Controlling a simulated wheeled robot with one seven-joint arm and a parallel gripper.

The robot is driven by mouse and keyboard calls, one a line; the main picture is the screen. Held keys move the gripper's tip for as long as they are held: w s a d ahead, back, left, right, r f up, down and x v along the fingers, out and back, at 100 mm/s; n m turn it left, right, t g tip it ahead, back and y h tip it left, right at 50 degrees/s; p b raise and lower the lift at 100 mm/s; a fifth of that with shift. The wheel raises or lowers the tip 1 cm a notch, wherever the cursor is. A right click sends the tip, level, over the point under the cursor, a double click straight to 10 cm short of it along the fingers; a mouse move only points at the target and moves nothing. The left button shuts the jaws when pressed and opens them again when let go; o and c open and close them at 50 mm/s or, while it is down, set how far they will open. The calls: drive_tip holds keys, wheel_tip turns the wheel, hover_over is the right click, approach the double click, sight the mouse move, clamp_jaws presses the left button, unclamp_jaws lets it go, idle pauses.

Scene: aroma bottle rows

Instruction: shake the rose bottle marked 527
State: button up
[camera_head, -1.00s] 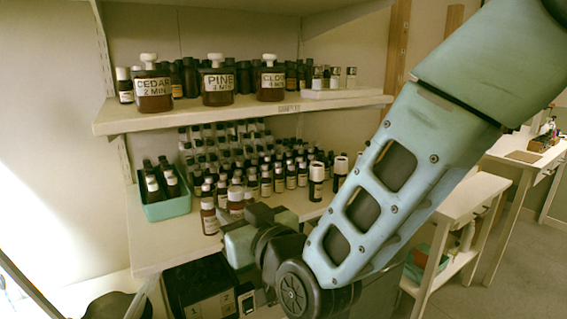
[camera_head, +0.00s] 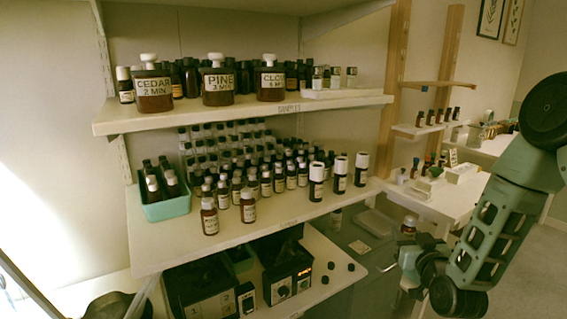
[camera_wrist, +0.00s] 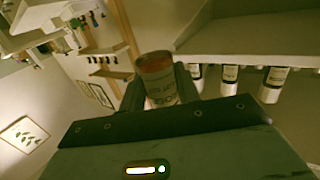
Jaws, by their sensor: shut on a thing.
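My gripper (camera_head: 409,252) is shut on a small brown bottle (camera_head: 408,226) with a pale label, held in the air to the right of the shelves. In the wrist view the bottle (camera_wrist: 160,80) sits between the two dark fingers of my gripper (camera_wrist: 160,95). Its label faces the camera, but the print is too blurred to read surely as rose or 527.
The middle shelf (camera_head: 165,248) holds several dark bottles behind and a green tray (camera_head: 166,209) at left. The upper shelf (camera_head: 245,112) carries jars marked CEDAR, PINE and CLOVE. Below is a black device (camera_head: 287,270). A white side table (camera_head: 440,200) stands behind my gripper.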

drive_tip(key=shift+d+f, duration=0.15)
drive_tip(key=shift+d, duration=0.45)
drive_tip(key=shift+s+d, duration=0.1)
drive_tip(key=shift+d, duration=0.1)
drive_tip(key=shift+r+p, duration=1.9)
drive_tip(key=shift+r, duration=1.1)
drive_tip(key=shift+o, duration=1.3)
drive_tip(key=c, duration=0.3)
wheel_tip(320, 180, up, 6)
drive_tip(key=shift+s+a+r, duration=0.1)
drive_tip(key=shift+s+r, duration=0.05)
drive_tip(key=shift+r, duration=0.05)
drive_tip(key=shift+c, duration=0.2)
drive_tip(key=shift+w+f, duration=0.15)
drive_tip(key=shift+f, duration=1.6)
drive_tip(key=shift+w+f, duration=0.1)
drive_tip(key=shift+f, duration=1.65)
drive_tip(key=shift+s+r, duration=0.15)
drive_tip(key=shift+r, duration=0.1)
